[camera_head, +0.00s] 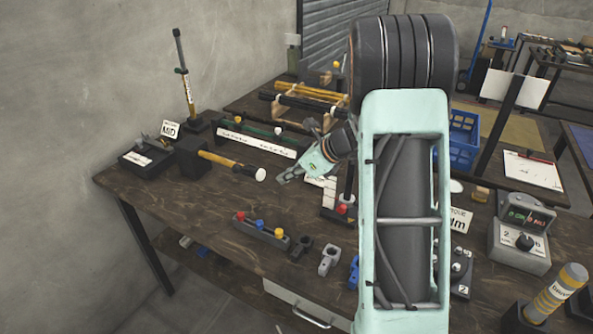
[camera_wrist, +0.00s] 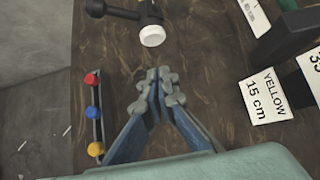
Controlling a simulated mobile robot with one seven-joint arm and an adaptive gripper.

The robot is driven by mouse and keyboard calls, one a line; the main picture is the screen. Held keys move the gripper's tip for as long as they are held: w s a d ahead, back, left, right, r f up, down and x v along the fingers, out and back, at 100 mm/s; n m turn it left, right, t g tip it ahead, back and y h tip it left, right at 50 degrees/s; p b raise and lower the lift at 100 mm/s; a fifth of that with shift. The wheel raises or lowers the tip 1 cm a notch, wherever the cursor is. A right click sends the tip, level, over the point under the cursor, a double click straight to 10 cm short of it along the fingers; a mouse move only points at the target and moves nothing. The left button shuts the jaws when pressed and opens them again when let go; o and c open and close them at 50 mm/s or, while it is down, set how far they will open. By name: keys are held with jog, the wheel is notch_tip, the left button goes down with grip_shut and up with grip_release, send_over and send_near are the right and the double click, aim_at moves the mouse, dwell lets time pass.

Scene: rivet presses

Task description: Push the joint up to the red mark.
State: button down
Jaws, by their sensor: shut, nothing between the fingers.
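A thin upright rod (camera_head: 184,80) stands on a dark base at the table's back left in the head view. It has a dark upper part and a yellow lower part, with a small pale and reddish band between them. I cannot tell for sure whether this is the joint with the red mark. My gripper (camera_head: 281,180) is over the middle of the table, to the right of the rod and well apart from it. In the wrist view my gripper (camera_wrist: 160,76) has its fingertips together, with nothing between them.
A rail with red, blue and yellow knobs (camera_head: 261,230) lies nearer the front. A "YELLOW 15 cm" card (camera_wrist: 266,97) is at right. Bare tabletop lies at front left.

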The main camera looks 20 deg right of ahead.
aim_at(261, 170)
jog(key=w+a, duration=0.3)
jog(key=shift+w+a+f, duration=0.2)
jog(key=shift+f, duration=0.2)
jog(key=shift+w+a+r+p, duration=0.15)
jog(key=shift+w+a+p, duration=0.45)
jog(key=shift+w+a, duration=0.5)
jog(key=shift+a, duration=0.1)
